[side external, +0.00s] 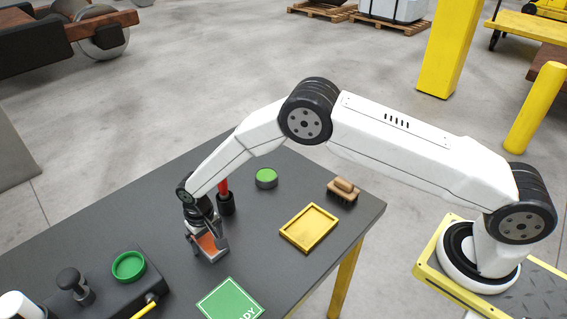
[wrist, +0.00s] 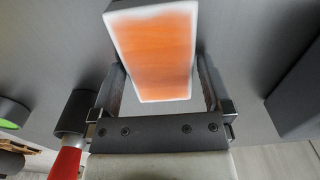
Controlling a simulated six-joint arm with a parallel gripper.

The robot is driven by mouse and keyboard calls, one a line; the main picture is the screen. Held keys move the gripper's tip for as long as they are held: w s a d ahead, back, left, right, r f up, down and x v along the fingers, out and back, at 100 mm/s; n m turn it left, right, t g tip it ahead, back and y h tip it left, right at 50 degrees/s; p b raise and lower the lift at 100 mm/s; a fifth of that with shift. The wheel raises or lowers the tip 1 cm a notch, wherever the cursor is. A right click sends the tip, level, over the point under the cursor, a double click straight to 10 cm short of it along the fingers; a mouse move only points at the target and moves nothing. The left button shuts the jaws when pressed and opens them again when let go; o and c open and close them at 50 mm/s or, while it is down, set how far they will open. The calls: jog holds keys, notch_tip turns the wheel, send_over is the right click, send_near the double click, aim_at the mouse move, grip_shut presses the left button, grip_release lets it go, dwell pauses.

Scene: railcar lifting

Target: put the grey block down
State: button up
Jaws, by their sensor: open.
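A block (side external: 207,243) with an orange face stands on the dark table, between the jaws of my gripper (side external: 206,246). In the wrist view the block (wrist: 152,45) shows its orange face with pale whitish-grey edges. My gripper (wrist: 161,82) is open, with one finger on each side of the block. A gap shows between the block and the fingers near the palm. The block's underside is hidden, so its contact with the table is not directly seen.
A red-handled tool in a black holder (side external: 226,204) stands close behind my gripper. A green button (side external: 266,178), a brush (side external: 343,190) and a yellow tray (side external: 284,236) lie to the right. A green sign (side external: 230,300) is in front. A dark box with a green ring (side external: 129,266) is at left.

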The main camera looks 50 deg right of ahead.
aim_at(206, 239)
grip_shut()
jog(key=shift+r, duration=0.1)
jog(key=shift+r, duration=1.65)
jog(key=s+r, duration=0.1)
jog(key=s+d+r, duration=0.1)
jog(key=r, duration=0.1)
jog(key=s+r, duration=0.2)
jog(key=shift+s+d+r, duration=0.1)
jog(key=shift+d, duration=0.15)
jog(key=s+d+r, duration=0.3)
jog(key=s+r, duration=0.1)
jog(key=s, duration=0.5)
jog(key=shift+r, duration=0.2)
